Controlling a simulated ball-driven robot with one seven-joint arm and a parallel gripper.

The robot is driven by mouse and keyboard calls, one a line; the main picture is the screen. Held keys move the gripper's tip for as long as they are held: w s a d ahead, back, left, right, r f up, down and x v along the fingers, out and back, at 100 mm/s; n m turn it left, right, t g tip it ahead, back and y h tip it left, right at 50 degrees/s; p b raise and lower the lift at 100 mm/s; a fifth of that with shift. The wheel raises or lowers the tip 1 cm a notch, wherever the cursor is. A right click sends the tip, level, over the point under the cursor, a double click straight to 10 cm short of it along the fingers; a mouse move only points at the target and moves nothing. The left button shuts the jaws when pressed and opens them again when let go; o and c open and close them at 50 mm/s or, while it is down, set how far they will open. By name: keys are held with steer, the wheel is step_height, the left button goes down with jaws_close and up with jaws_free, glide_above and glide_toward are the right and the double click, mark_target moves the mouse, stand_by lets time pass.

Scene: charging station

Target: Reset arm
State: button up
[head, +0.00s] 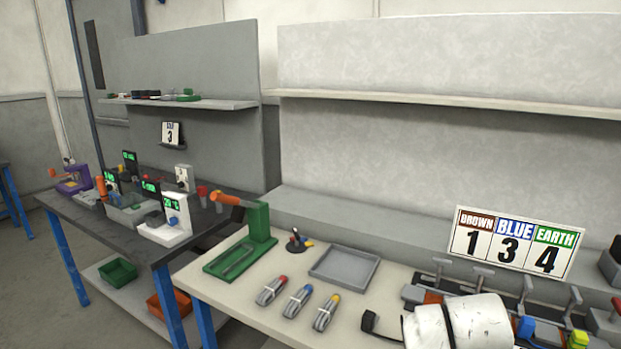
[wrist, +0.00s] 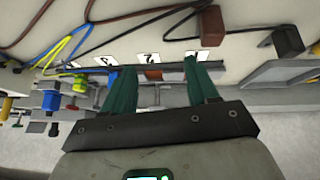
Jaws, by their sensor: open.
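My gripper (wrist: 158,88) shows in the wrist view with two green fingers spread apart. It is open and nothing is between the fingers. My white arm (head: 460,325) shows at the bottom right of the head view, in front of the light bench, and hides part of the row of grey holders there. The gripper fingers cannot be made out in the head view. In the wrist view, brown, yellow and blue cables (wrist: 68,45) run near the fingers, and number labels (wrist: 150,57) lie beyond them. I cannot tell whether the fingers touch any of these.
The light bench (head: 225,292) holds a green stand (head: 258,222), a grey tray (head: 344,268) and several bundled cables (head: 298,302). A sign (head: 513,243) reads brown 1, blue 3, earth 4. A dark bench (head: 120,240) with devices stands left. A shelf (head: 450,104) runs along the back.

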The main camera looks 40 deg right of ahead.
steer(key=s+a+f+n+y, duration=0.3)
steer(key=a+f+n, duration=0.3)
steer(key=a, duration=0.5)
steer(key=s+a+f+n+y, duration=0.3)
steer(key=a+f+n, duration=0.3)
steer(key=a+f, duration=0.4)
steer(key=shift+s+a+g, duration=0.4)
steer(key=shift+s+a, duration=0.2)
steer(key=shift+a, duration=0.1)
steer(key=shift+f, duration=0.1)
